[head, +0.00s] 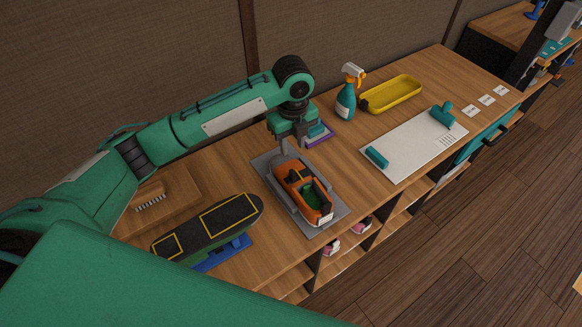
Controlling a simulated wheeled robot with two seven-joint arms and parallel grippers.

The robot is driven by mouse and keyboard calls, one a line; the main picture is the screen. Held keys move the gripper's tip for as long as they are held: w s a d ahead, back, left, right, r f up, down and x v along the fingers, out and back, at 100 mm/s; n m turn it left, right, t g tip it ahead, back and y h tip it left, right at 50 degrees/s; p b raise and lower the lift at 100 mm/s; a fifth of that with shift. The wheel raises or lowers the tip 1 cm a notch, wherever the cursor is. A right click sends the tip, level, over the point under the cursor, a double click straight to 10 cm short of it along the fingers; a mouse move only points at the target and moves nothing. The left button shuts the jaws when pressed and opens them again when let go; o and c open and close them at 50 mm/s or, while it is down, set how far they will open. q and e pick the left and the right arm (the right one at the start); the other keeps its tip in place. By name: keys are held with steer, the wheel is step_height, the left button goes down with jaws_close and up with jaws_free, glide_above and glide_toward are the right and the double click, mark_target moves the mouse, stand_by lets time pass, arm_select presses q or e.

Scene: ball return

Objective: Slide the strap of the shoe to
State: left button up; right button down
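An orange shoe (292,178) with a green inside and dark trim sits on a grey base plate (337,210) on the wooden counter. Dark strap-like parts (318,190) cross its opening, but I cannot make out the strap clearly. My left gripper (287,153) points down at the far end of the shoe, very close to it. Its fingertips are too small and hidden to tell whether they are open or touch the shoe. My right gripper is not in view.
A black sole-shaped piece (205,225) with yellow outlines stands on a blue support at the left. A wooden block (160,196) lies behind it. A teal spray bottle (346,100), yellow tray (372,102) and white sheet (408,142) with teal rollers are at the right.

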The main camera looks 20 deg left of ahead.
mark_target(293, 172)
arm_select(q)
step_height(293, 172, down, 11)
steer(key=shift+r+p, duration=0.1)
steer(key=shift+p, duration=1.05)
steer(key=shift+f, duration=0.55)
steer(key=c, duration=0.7)
jaws_close()
